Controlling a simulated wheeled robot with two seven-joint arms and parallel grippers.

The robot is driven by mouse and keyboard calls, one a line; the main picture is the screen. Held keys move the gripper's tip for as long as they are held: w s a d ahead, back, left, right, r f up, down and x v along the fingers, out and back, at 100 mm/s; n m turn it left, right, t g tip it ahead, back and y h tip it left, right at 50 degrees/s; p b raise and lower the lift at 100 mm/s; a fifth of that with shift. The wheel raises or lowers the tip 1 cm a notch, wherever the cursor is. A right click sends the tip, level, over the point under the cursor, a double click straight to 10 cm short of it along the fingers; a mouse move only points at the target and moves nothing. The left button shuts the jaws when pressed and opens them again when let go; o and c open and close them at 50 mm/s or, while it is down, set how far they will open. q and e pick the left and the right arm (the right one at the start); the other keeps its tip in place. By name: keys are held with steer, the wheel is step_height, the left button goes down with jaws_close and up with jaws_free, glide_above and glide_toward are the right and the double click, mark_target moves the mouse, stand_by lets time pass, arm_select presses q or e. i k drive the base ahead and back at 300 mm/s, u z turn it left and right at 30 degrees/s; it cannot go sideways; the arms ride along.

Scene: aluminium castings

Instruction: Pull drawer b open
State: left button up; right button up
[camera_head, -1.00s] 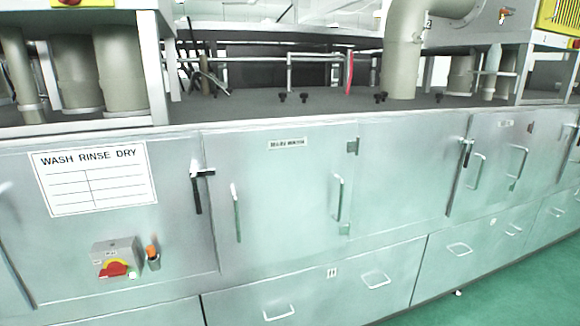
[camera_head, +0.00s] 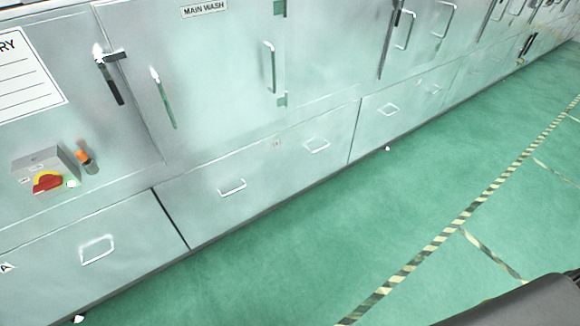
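A wide, low metal drawer (camera_head: 272,172) in the middle of the washer front has two white handles, a left one (camera_head: 232,188) and a right one (camera_head: 316,146). A small label (camera_head: 276,143) sits between them near the top edge, too small to read surely. This drawer looks shut, flush with the fronts beside it. To its left is another shut drawer (camera_head: 120,275) with one handle (camera_head: 97,249) in view and a label "A" (camera_head: 6,267) at the picture's left edge. Neither of my grippers is in view.
Above the drawers is a door marked "MAIN WASH" (camera_head: 205,9). A switch box with a red knob (camera_head: 47,182) juts out at left. Another drawer (camera_head: 385,128) continues to the right. The green floor (camera_head: 330,235) before the drawers is clear, with a striped yellow-black line (camera_head: 435,242).

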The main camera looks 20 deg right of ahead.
mark_target(205, 202)
steer(key=u, duration=0.15)
steer(key=k, duration=0.45)
steer(key=z, duration=1.25)
steer(key=i, duration=0.75)
steer(key=z, duration=0.6)
steer(key=i, duration=1.4)
steer(key=u, duration=0.5)
